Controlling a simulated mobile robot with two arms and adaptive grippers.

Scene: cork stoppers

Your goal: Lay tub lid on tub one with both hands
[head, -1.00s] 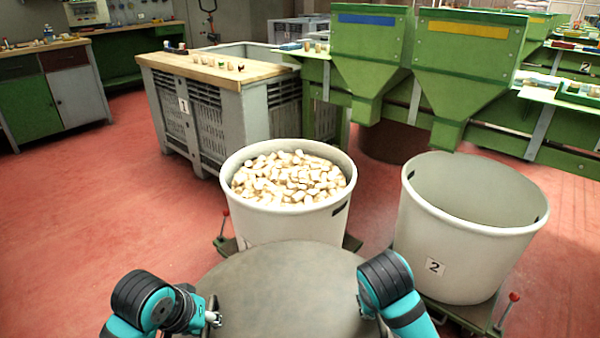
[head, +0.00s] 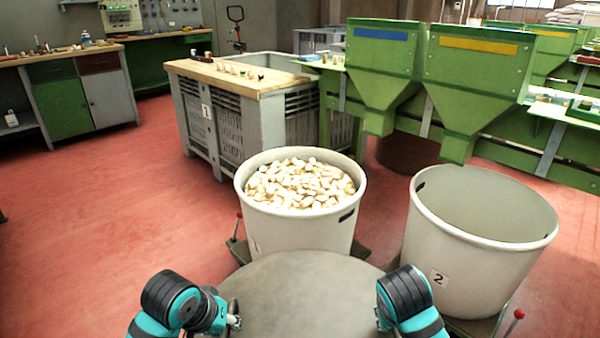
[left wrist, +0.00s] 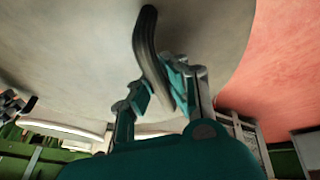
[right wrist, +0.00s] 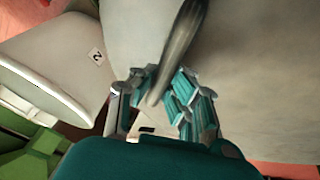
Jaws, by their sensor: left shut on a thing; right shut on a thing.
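The tub lid (head: 305,300) is a round, flat grey-brown disc low in the head view, in front of tub one. Tub one (head: 300,232) is a white round tub full of pale corks (head: 300,183); its open top is uncovered. The lid hides its lower front. My left gripper (head: 235,318) is shut on a dark curved handle at the lid's left side, seen in the left wrist view (left wrist: 147,40). My right gripper (head: 381,316) is shut on a like handle at the right side, seen in the right wrist view (right wrist: 182,40).
An empty white tub marked 2 (head: 470,262) stands to the right of tub one. Green hoppers (head: 475,85) stand behind it. A grey crate with a wooden top (head: 235,76) stands behind left. Red floor (head: 90,240) is clear at the left.

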